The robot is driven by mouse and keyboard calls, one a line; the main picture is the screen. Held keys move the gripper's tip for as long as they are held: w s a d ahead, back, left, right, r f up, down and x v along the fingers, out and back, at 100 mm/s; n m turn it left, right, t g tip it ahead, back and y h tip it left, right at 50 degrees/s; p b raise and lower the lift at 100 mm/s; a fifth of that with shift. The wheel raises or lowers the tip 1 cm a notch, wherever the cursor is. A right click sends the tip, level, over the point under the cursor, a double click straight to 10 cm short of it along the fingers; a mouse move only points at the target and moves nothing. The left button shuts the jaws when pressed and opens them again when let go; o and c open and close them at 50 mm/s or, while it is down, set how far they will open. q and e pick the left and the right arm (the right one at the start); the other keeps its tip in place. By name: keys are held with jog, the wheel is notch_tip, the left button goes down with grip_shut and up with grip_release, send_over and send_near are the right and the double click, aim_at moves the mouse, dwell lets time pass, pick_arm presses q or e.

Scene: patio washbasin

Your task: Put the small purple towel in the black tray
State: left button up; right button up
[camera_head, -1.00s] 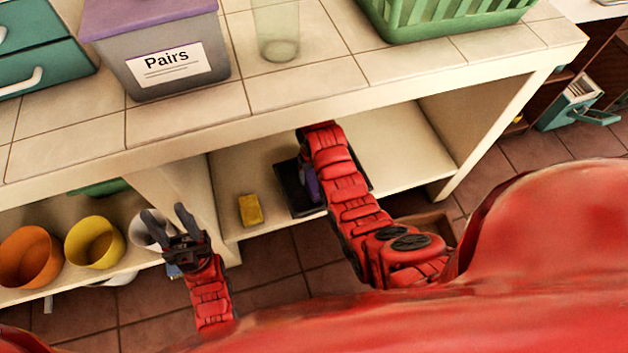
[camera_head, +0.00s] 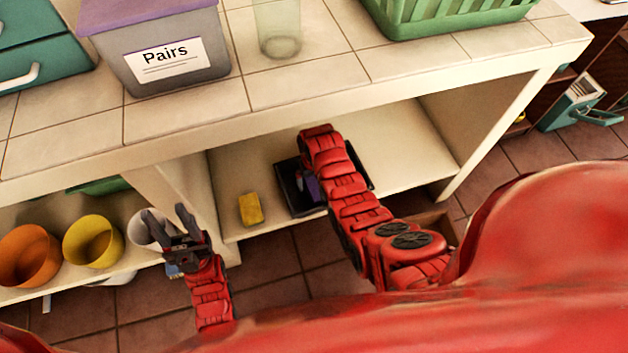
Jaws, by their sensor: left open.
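The black tray (camera_head: 291,191) lies on the lower shelf under the tiled counter. A small purple piece (camera_head: 312,187), which looks like the towel, shows at the tray beside my right arm. The arm covers much of the tray and part of the purple piece. My right arm reaches over the tray into the shelf space. Its gripper is hidden behind the arm, so I cannot see whether it holds the towel. My left gripper (camera_head: 168,222) is open and empty, in front of the white cup, left of the tray.
A yellow sponge (camera_head: 251,209) lies on the shelf left of the tray. Orange (camera_head: 28,256), yellow (camera_head: 94,242) and white (camera_head: 143,230) pots stand at the lower left. The counter edge (camera_head: 300,106) overhangs the shelf. Free shelf room (camera_head: 400,150) lies right of my right arm.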

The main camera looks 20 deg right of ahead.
jog(key=shift+r+p, duration=0.8)
jog(key=shift+r, duration=3.15)
jog(key=shift+s+f, duration=0.1)
